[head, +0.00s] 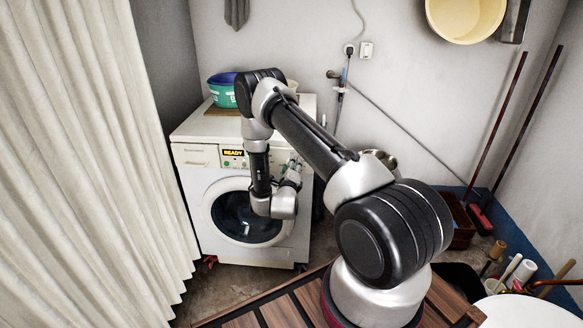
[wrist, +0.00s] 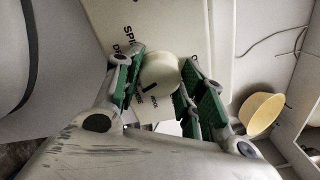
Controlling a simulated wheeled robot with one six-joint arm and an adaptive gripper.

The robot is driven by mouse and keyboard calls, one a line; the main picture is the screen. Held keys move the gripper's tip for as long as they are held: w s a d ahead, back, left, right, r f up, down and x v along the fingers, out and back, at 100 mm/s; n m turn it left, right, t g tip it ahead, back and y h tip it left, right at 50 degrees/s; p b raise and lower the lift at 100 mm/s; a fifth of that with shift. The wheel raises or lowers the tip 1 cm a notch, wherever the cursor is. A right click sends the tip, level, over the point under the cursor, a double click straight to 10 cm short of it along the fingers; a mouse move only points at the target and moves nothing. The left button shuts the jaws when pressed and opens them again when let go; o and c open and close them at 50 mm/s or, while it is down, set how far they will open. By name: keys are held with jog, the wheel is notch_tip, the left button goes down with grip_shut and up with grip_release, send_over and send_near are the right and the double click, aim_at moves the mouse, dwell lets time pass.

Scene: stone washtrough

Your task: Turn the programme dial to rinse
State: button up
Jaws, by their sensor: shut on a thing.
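The cream programme dial (wrist: 160,74) shows in the wrist view between the green-padded fingers of my gripper (wrist: 158,88). The gripper is shut on it. A short black pointer mark on the dial faces the lower left of that view. Printed words ring the dial; one beginning "SPI" stands at the upper left, and the small word below the dial is too blurred to read surely. In the head view my gripper (head: 292,168) is at the right of the washing machine's front panel, and it hides the dial. The washing machine (head: 202,184) has a lit display (head: 233,153) reading "READY".
A green and blue tub (head: 222,93) stands on the machine. A pale curtain (head: 85,150) hangs at the left. A slatted wooden surface (head: 285,308) lies in front. Brooms (head: 500,120) lean at the right, and a yellow basin (head: 465,18) hangs on the wall.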

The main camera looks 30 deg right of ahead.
jog(key=shift+s+f, duration=0.1)
jog(key=shift+f, duration=0.05)
jog(key=o, duration=1)
jog(key=v, duration=1.2)
